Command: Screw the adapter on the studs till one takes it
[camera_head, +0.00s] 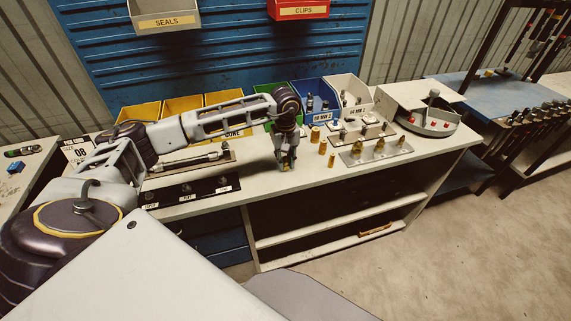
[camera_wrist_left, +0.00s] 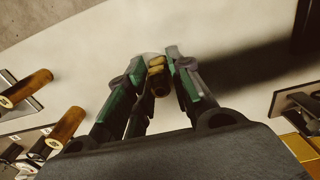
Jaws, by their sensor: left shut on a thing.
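My left gripper (camera_head: 286,165) is over the front part of the workbench, pointing down. In the left wrist view its fingers (camera_wrist_left: 156,84) are shut on a small brass adapter (camera_wrist_left: 157,65), which has a darker lower end. In the head view the fingers mostly hide the adapter. A dark strip (camera_head: 207,187) with several small labelled studs lies to the left of the gripper, near the front edge. Whether the adapter touches the bench cannot be told. My right gripper is not in view.
Several loose brass cylinders (camera_head: 322,147) stand just right of the gripper; one shows in the wrist view (camera_wrist_left: 68,124). A metal plate (camera_head: 357,160) with brass pieces lies further right. Yellow, green, blue (camera_head: 317,95) and white bins line the back. A round fixture (camera_head: 428,122) stands at the right end.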

